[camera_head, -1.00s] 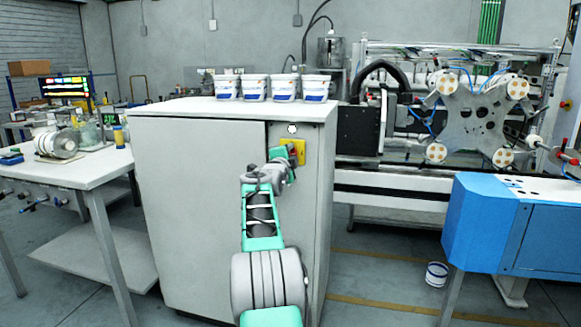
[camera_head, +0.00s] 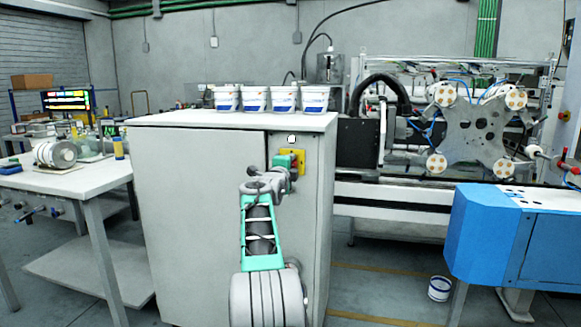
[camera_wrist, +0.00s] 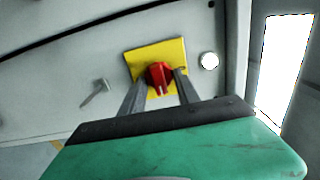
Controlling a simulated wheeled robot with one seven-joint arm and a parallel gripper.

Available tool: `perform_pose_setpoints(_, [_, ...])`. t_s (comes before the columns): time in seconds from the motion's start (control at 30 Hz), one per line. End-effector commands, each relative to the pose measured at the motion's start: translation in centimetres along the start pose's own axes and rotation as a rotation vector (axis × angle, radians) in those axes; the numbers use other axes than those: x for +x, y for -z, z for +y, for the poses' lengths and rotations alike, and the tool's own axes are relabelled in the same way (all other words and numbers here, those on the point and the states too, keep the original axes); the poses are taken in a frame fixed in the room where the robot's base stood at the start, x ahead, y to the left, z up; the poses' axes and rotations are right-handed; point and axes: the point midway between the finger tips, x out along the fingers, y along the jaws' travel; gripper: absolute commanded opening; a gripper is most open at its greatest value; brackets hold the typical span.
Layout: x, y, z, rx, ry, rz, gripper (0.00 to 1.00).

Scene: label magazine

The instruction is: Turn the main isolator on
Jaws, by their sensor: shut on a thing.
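The main isolator is a red rotary knob (camera_wrist: 160,76) on a square yellow plate (camera_wrist: 143,57), on the front of a grey cabinet (camera_head: 200,220). In the wrist view the two fingers of my gripper (camera_wrist: 160,84) reach up to the plate, one on each side of the red knob, and are shut on it. In the head view the yellow plate (camera_head: 300,156) shows near the cabinet's upper right, with my gripper (camera_head: 293,164) in front of it. My gripper hides most of the knob there, so I cannot read its position.
A round white lamp or button (camera_wrist: 209,61) sits beside the plate. A small grey handle (camera_wrist: 95,91) is on the cabinet door. Several white tubs (camera_head: 270,98) stand on the cabinet top. A table (camera_head: 60,180) is left, a blue machine (camera_head: 510,230) right.

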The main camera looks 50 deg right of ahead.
Motion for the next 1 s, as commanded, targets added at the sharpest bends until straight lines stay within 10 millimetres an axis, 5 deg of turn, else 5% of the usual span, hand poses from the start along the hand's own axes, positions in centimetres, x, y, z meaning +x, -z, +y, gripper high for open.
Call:
perform_pose_setpoints(0.27, [0.0,0.0,0.0,0.000,-0.001,0.000,0.58])
perform_pose_setpoints(0.57, [-0.2,-0.1,0.0,0.000,0.000,-0.001,0.58])
perform_pose_setpoints(1.0, [-6.7,0.0,0.0,0.000,0.000,-0.001,0.58])
